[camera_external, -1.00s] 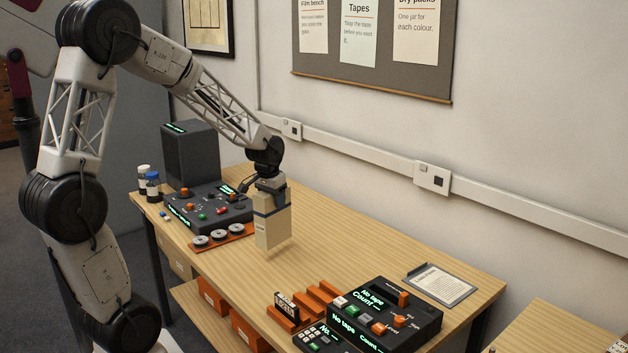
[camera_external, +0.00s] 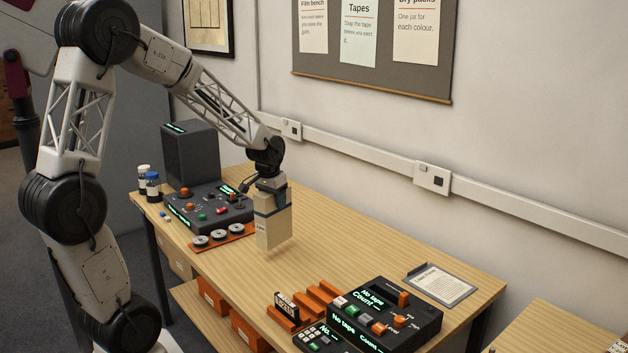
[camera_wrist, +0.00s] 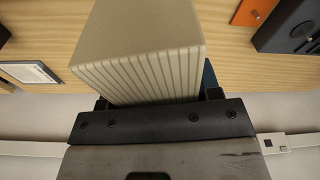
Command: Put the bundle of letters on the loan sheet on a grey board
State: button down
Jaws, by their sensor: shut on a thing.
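The bundle of letters (camera_external: 274,229) is a tall cream block with a blue-grey band near its top. My gripper (camera_external: 270,200) is shut on its upper end and holds it upright over the middle of the table, apparently just above the wood. In the wrist view the bundle (camera_wrist: 140,75) shows close up, with ribbed edges like stacked envelopes, between the fingers of my gripper (camera_wrist: 158,99). The loan sheet (camera_external: 440,282) lies on a grey board (camera_external: 464,297) at the table's right back edge, clear of my gripper. The sheet also shows at the wrist view's left (camera_wrist: 28,72).
A black tape deck (camera_external: 388,315) with orange and green buttons stands in front of the loan sheet, beside orange blocks (camera_external: 322,291). Another control box (camera_external: 207,208), an orange reel strip (camera_external: 222,236) and jars (camera_external: 152,185) stand at the left. Table between is clear.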

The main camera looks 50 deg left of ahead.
jog(key=w+d+r, duration=0.2)
jog(key=w+d, duration=0.7)
jog(key=w, duration=0.2)
jog(key=w+d+r+m, duration=0.1)
jog(key=w+d, duration=0.5)
jog(key=d, duration=0.6)
jog(key=w+d+r, duration=0.1)
jog(key=w+d, duration=0.5)
jog(key=d, duration=0.7)
jog(key=w+d+r+m, duration=0.1)
jog(key=w+d, duration=0.5)
jog(key=d, duration=0.7)
jog(key=shift+m, duration=0.3)
jog(key=shift+d, duration=0.1)
jog(key=shift+f, duration=2.6)
jog(key=shift+f, duration=2.45)
